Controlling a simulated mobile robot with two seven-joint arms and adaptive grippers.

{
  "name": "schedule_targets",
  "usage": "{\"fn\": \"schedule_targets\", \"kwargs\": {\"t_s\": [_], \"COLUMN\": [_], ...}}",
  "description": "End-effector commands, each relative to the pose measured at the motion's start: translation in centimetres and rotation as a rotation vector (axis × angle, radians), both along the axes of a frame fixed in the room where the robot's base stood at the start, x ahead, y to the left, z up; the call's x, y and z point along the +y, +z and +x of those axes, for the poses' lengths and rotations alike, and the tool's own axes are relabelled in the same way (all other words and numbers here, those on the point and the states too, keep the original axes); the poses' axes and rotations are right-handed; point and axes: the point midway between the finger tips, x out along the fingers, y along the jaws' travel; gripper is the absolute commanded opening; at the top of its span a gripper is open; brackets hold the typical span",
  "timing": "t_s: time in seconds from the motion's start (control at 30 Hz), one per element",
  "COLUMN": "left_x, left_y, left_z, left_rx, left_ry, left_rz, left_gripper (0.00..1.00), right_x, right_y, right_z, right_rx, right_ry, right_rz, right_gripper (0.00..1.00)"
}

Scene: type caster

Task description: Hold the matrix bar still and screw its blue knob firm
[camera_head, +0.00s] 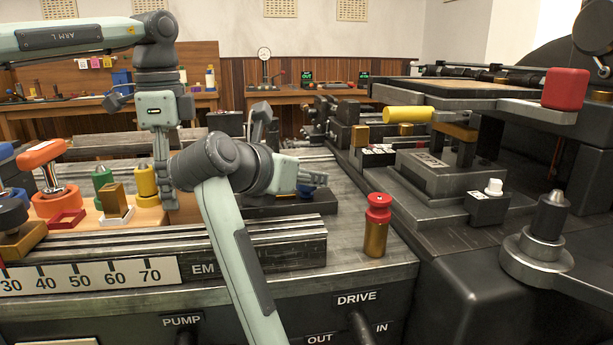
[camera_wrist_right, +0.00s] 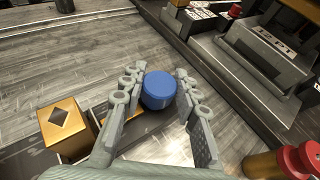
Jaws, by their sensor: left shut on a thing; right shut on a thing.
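The blue knob (camera_wrist_right: 158,90) sits between the fingers of my right gripper (camera_wrist_right: 157,76), which is shut on it. My left gripper (camera_head: 168,203) points down beside the yellow knob piece, left of my right wrist. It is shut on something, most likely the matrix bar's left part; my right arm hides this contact. I cannot tell how firmly the knob sits.
A red-topped brass cylinder (camera_head: 377,225) stands right of the bar on the machine's edge. Orange (camera_head: 42,155), green (camera_head: 104,183) and yellow (camera_head: 145,181) pieces stand at the left. A brass block with a diamond mark (camera_wrist_right: 65,128) lies near my right gripper. The metal bed behind the knob is mostly clear.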

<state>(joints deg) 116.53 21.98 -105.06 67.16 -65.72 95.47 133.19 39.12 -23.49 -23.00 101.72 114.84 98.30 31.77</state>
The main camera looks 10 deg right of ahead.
Motion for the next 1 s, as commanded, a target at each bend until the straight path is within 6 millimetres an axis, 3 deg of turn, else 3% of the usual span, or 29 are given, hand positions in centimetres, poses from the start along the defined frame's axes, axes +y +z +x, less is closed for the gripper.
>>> {"fn": "schedule_targets", "kwargs": {"t_s": [0.2,0.53,0.57,0.73,1.0], "left_x": [0.02,-0.01,-0.01,-0.02,-0.05], "left_y": [0.03,0.02,0.02,0.02,0.02], "left_z": [0.02,0.01,0.01,0.01,0.00], "left_rx": [-0.001,-0.001,-0.001,-0.001,-0.001], "left_ry": [0.000,0.000,0.000,0.000,0.000], "left_rz": [0.001,0.000,0.000,0.000,-0.001], "left_gripper": [0.04,0.04,0.04,0.04,0.04], "right_x": [0.03,0.00,0.00,0.00,-0.01], "right_y": [0.07,0.03,0.03,0.03,0.07], "right_z": [0.05,-0.04,-0.04,-0.03,-0.02], "right_rx": [0.000,-0.003,-0.003,-0.003,-0.003], "right_ry": [-0.164,-0.185,-0.185,-0.184,-0.183], "right_rz": [-0.003,0.000,0.000,0.000,0.000], "right_gripper": [0.02,0.02,0.32,0.53,0.53]}}
